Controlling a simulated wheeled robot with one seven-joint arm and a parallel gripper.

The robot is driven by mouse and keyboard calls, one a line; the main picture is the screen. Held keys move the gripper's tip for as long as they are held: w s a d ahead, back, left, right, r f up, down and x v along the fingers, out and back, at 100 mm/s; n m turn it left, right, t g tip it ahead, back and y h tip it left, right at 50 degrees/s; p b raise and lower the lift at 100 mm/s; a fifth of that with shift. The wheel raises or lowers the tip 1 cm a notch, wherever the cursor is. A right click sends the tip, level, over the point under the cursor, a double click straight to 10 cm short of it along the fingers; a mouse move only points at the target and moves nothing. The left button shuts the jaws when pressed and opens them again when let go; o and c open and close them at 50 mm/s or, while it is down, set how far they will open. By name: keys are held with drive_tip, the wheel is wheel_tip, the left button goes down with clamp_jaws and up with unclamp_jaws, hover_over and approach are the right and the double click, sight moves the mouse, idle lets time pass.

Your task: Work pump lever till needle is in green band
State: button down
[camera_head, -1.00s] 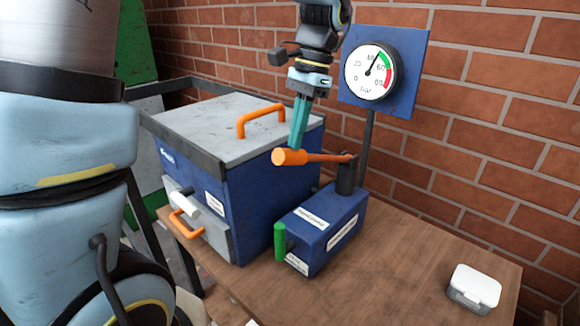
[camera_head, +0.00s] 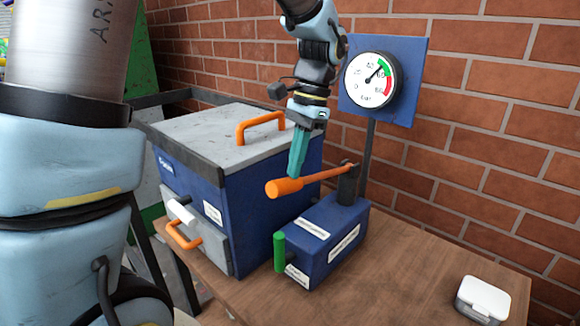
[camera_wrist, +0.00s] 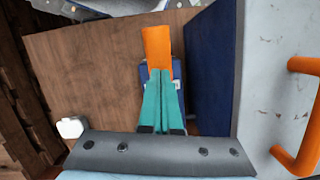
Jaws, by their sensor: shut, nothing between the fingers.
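The pump (camera_head: 322,243) is a blue box on the table with an orange lever (camera_head: 318,180), which slopes down to the left from its pivot. My gripper (camera_head: 296,174) has teal fingers, shut and empty, pointing down at the top of the lever near its knob end; they appear to touch it. In the wrist view the fingertips (camera_wrist: 160,74) overlap the orange lever handle (camera_wrist: 157,48). The round gauge (camera_head: 370,80) is on a blue plate behind. Its needle points up and right, towards the green band; whether it is inside is too small to tell.
A green upright handle (camera_head: 280,251) is on the pump's front. A blue box with a grey lid (camera_head: 205,135) and orange handles stands close on the left. A small white box (camera_head: 483,298) is at the table's right. A brick wall is behind; the table's right part is mostly clear.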

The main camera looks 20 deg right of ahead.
idle(0.4)
drive_tip(key=d+p, duration=0.1)
drive_tip(key=r+p, duration=0.1)
drive_tip(key=d, duration=0.1)
drive_tip(key=shift+w+d+r+p, duration=0.15)
drive_tip(key=shift+w+d+p, duration=0.2)
drive_tip(key=shift+p, duration=0.05)
drive_tip(key=shift+w+d, duration=0.1)
drive_tip(key=shift+d, duration=0.05)
drive_tip(key=b+v, duration=0.2)
drive_tip(key=v, duration=0.8)
drive_tip(key=shift+r+b, duration=0.25)
drive_tip(key=shift+b, duration=0.1)
drive_tip(key=shift+d, duration=0.15)
